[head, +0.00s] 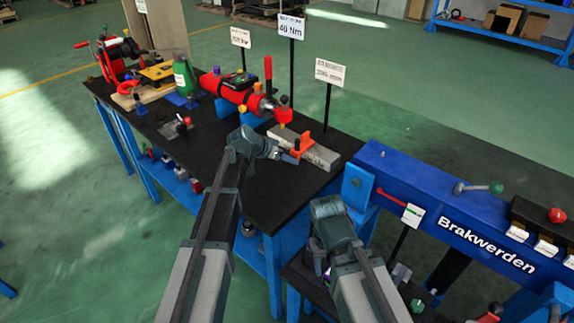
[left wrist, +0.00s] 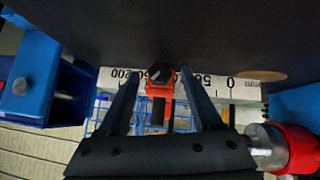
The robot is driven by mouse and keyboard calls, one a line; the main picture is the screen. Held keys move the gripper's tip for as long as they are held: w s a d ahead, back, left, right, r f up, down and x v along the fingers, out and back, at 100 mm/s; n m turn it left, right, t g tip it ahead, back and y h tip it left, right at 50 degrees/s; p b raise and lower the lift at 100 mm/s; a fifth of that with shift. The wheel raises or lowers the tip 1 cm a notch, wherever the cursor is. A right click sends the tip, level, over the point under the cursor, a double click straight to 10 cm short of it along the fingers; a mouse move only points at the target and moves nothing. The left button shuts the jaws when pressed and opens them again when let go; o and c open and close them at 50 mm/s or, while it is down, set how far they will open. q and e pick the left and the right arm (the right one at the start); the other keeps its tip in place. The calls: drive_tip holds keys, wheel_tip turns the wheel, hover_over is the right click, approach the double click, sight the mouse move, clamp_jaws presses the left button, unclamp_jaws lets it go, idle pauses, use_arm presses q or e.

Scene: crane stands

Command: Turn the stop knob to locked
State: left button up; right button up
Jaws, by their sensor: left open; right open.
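The stop is an orange block (head: 301,146) on a pale ruler bar (head: 318,156) on the black bench top. My left gripper (left wrist: 160,76) is open, with one finger on each side of the knob; contact does not show. In the head view, my left gripper (head: 291,157) is beside the stop and partly covers it. My right gripper (head: 323,262) is low in front of the bench's right end, open.
Sign posts (head: 328,105) rise behind the ruler bar. A blue "Brakwerden" stand (head: 440,205) is at the right. The bench's front middle (head: 275,205) is clear.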

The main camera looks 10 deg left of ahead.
use_arm(q)
drive_tip(key=shift+w+d+f, duration=0.2)
drive_tip(key=shift+f, duration=0.05)
clamp_jaws()
idle(0.3)
